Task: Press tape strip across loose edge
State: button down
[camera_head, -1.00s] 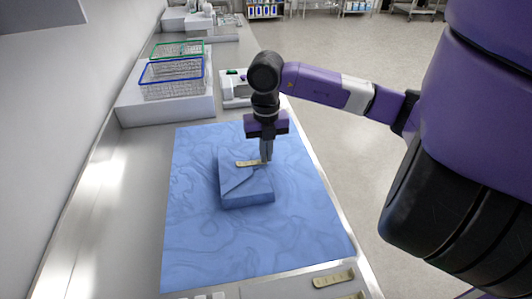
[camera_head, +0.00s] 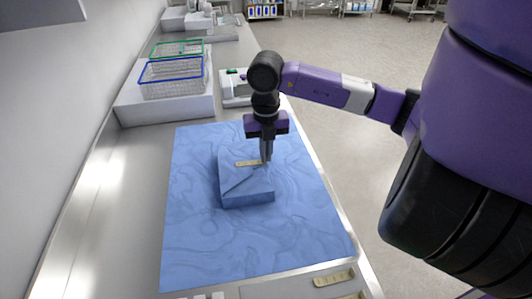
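A blue wrapped pack (camera_head: 247,194) sits on a blue sheet, with a diagonal fold edge across its top. A beige tape strip (camera_head: 246,163) lies on the pack's top near its far side. My gripper (camera_head: 265,158) points down at the right end of the strip. Its fingers look close together, but the gap between them is too small to make out. I cannot tell whether the fingertips touch the strip or the pack.
The blue sheet (camera_head: 200,245) covers the middle of the steel counter. Beige strips (camera_head: 334,278) lie at the counter's front right. Wire baskets (camera_head: 172,78) stand on a raised block at the back left, with a white device (camera_head: 236,95) beside it. The sheet around the pack is clear.

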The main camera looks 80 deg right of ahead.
dwell(0.4)
jog(key=c, duration=1.6)
grip_release()
jog(key=shift+o, duration=0.2)
notch_tip(320, 180, up, 8)
jog(key=shift+f+b, duration=0.1)
jog(key=shift+b, duration=0.4)
